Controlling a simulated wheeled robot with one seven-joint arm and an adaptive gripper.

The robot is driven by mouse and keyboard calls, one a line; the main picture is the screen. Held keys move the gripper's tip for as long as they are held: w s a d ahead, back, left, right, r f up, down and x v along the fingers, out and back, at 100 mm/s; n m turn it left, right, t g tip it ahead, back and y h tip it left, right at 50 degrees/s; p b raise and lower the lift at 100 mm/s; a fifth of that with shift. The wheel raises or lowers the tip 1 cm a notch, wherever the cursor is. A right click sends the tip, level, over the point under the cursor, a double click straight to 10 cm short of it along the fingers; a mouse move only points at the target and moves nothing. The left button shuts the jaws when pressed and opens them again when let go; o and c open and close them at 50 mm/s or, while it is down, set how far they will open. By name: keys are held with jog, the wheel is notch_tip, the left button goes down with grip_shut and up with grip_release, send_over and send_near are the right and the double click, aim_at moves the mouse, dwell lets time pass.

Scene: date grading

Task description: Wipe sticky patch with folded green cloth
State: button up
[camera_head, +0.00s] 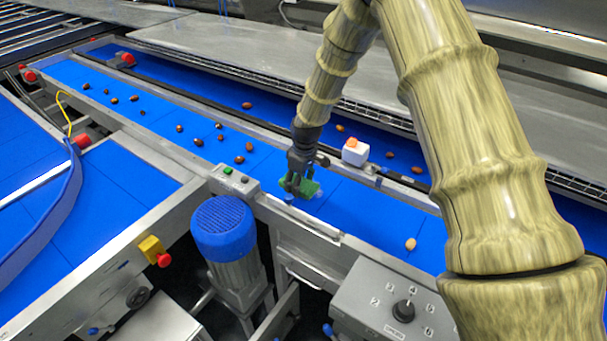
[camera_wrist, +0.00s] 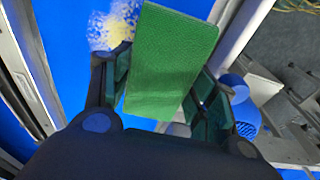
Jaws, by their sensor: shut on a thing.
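My gripper (camera_head: 294,185) is shut on the folded green cloth (camera_head: 309,188) over the near blue belt in the head view. In the wrist view the cloth (camera_wrist: 172,60) hangs flat between the two fingers and sticks out beyond them. The sticky patch (camera_wrist: 112,28) is a pale yellowish, speckled smear on the blue belt, beside the cloth's upper left edge in the wrist view. Part of the patch is hidden behind the finger, and perhaps the cloth. I cannot tell whether the cloth touches the belt.
Brown dates (camera_head: 239,160) lie on the belt to the left, and a paler one (camera_head: 410,244) lies to the right. A white box with an orange top (camera_head: 355,152) stands on the divider rail. A blue-capped motor (camera_head: 223,230) and control box (camera_head: 234,181) stand at the near edge.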

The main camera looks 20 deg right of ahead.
jog(key=shift+a+r+p, duration=0.1)
jog(key=shift+r+p, duration=0.65)
jog(key=shift+r, duration=1.1)
jog(key=shift+f+b, duration=0.2)
jog(key=shift+b, duration=0.2)
